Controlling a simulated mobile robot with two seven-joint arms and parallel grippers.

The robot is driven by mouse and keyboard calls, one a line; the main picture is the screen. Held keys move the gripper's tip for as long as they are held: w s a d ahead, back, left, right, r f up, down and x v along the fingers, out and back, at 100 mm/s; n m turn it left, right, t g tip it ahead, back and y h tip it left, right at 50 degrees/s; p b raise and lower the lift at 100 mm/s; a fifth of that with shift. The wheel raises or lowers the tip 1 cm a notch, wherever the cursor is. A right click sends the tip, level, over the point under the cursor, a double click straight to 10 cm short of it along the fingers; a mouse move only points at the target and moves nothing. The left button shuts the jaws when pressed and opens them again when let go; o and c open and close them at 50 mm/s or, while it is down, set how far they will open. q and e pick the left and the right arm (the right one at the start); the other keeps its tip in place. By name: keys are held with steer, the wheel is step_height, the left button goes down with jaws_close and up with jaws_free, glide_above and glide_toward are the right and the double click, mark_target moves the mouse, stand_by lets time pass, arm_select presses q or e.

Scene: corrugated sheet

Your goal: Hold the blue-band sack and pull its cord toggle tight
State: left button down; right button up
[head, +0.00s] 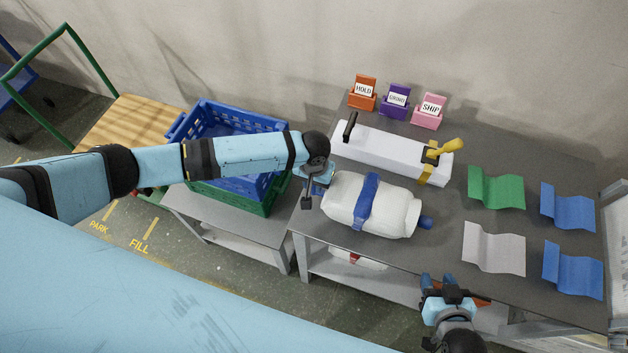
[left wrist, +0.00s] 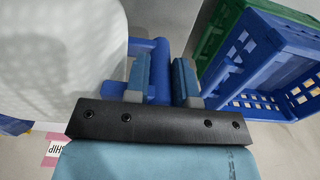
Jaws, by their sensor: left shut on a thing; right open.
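The white sack (head: 340,200) with a blue band (head: 367,202) lies on its side near the front left of the grey table. A small blue toggle (head: 426,222) sits at its narrowed right end. My left gripper (head: 316,188) is at the sack's left end. In the left wrist view its fingers (left wrist: 161,80) are shut on a blue handle (left wrist: 160,62) beside the white sack (left wrist: 60,60). In the head view that handle is mostly hidden. My right gripper (head: 438,283) is open and empty at the table's front edge, below and apart from the toggle.
A white device (head: 385,152) with a yellow lever stands behind the sack, with three label holders (head: 396,101) beyond it. Green (head: 497,188), grey (head: 494,248) and blue wavy sheets (head: 567,208) lie right. A blue crate (head: 210,118) in a green crate (head: 275,190) stands left.

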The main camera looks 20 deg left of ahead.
mark_target(430, 220)
steer(key=shift+r+p, duration=0.4)
stand_by(0.6)
stand_by(0.5)
steer(key=o, duration=0.3)
steer(key=shift+o, duration=0.2)
steer(key=w+f+n+g, duration=0.1)
steer(key=w, duration=0.1)
steer(key=w+f+n+g, duration=0.1)
steer(key=w, duration=0.1)
steer(key=w+f+n+g, duration=0.1)
steer(key=w, duration=0.2)
steer(key=shift+w+g, duration=0.1)
steer(key=shift+g, duration=0.3)
steer(key=w+n+g, duration=0.2)
steer(key=w+n, duration=0.1)
steer(key=w, duration=0.1)
steer(key=shift+r+y, duration=0.1)
steer(key=shift+y, duration=0.3)
steer(key=w+d+r+n+g, duration=0.1)
steer(key=w+r+n+g, duration=0.6)
steer(key=r+n, duration=0.1)
steer(key=shift+y, duration=0.3)
steer(key=x, duration=1.1)
steer(key=shift+s+f, duration=0.1)
steer(key=shift+f, duration=0.3)
